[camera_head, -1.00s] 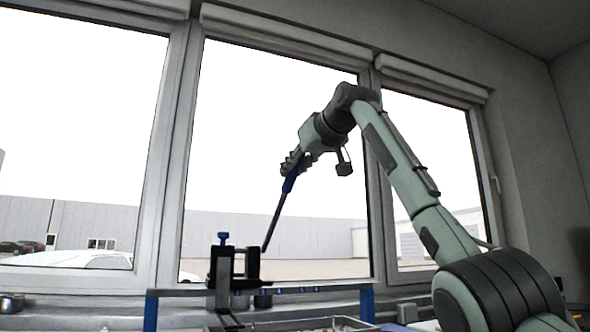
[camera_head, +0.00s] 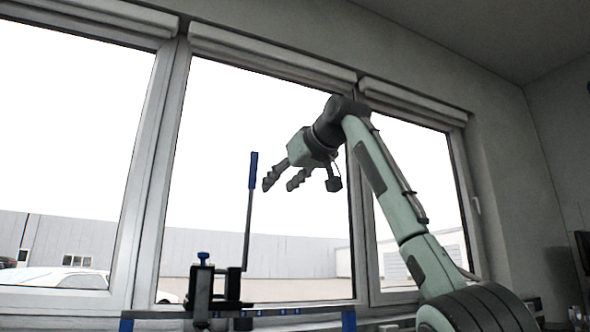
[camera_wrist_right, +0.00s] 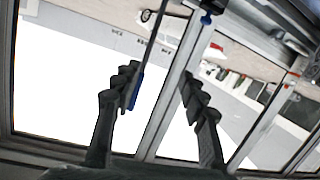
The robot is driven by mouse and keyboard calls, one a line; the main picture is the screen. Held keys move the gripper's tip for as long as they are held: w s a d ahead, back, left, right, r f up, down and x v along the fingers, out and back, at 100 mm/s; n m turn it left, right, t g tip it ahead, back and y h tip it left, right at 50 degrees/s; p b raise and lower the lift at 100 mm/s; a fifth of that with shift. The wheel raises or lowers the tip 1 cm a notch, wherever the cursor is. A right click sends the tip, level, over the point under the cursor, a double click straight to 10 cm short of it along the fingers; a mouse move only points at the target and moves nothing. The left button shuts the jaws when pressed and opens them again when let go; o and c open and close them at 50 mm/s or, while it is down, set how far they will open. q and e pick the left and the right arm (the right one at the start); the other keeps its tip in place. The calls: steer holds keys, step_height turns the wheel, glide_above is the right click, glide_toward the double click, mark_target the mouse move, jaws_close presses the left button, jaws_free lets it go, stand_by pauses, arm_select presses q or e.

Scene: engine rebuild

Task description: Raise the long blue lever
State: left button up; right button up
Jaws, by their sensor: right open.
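The long lever has a blue handle (camera_head: 253,170) on a thin dark rod (camera_head: 247,235). It stands nearly upright on a black clamp-like fixture (camera_head: 203,290) with a small blue knob on top. My right gripper (camera_head: 279,184) is open and empty, just right of the handle in the head view, with a small gap between them. In the right wrist view the blue handle (camera_wrist_right: 137,92) shows beside the left finger of the open gripper (camera_wrist_right: 156,80), partly hidden by it. My left gripper is not in view.
The fixture stands at a rail with blue ends (camera_head: 348,318), low in the head view. A window frame (camera_head: 170,170) and sill lie behind. The space above and left of the lever is clear.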

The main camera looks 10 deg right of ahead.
steer(key=v, duration=0.9)
steer(key=shift+s, duration=0.2)
